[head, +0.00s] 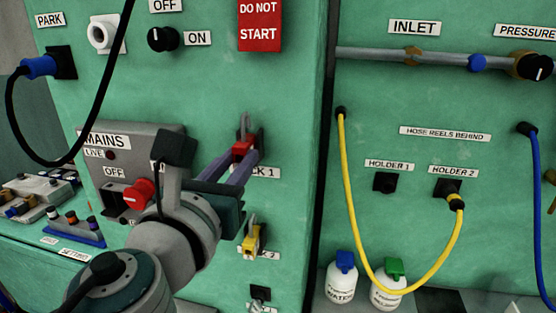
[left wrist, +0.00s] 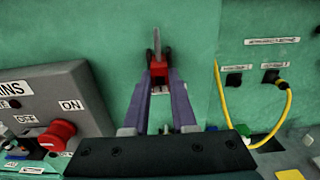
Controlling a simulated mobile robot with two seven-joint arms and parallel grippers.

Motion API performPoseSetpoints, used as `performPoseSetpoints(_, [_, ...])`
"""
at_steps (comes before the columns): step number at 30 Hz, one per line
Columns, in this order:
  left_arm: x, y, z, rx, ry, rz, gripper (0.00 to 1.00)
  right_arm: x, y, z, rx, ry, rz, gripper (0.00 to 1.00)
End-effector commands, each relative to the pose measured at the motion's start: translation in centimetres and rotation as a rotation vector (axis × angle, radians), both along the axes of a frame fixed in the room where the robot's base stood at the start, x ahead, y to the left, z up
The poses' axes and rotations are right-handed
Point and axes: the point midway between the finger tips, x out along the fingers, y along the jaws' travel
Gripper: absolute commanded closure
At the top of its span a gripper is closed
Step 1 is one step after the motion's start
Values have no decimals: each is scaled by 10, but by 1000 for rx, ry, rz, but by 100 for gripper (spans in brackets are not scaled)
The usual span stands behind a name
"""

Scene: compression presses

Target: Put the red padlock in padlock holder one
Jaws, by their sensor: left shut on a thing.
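The red padlock (head: 242,150) is upright with its grey shackle on top, in front of the green panel. My left gripper (head: 240,158) is shut on the red padlock's body. In the left wrist view the red padlock (left wrist: 155,66) sits between the tips of my left gripper (left wrist: 157,72). A partly hidden label (head: 266,172) ending in "CK 1" is just below it. The padlock and fingers cover most of the holder there, so I cannot tell whether the shackle is on it. My right gripper is not in view.
A yellow padlock (head: 251,240) hangs below, by a label ending in 2. The grey mains box (head: 128,152) with a red knob (head: 139,194) stands left of my gripper. A yellow hose (head: 357,210) hangs on the right panel. A black cable crosses the upper left.

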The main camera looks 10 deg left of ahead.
Motion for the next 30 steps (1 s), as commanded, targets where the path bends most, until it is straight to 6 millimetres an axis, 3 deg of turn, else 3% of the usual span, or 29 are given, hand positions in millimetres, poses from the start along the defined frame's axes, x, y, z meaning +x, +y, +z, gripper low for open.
performPoseSetpoints(8, [7, 0, 1, -1, -2, 0, 100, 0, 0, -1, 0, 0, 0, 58])
performPoseSetpoints(9, [7, 0, 1, -1, -1, 0, 73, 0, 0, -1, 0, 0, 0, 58])
performPoseSetpoints(18, [7, 0, 0, 0, 0, 0, 40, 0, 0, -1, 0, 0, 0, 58])
performPoseSetpoints(26, [5, 0, -1, 0, 2, 0, 40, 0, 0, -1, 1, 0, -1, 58])
performPoseSetpoints(30, [-8, 0, -1, 0, 3, 0, 40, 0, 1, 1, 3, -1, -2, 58])
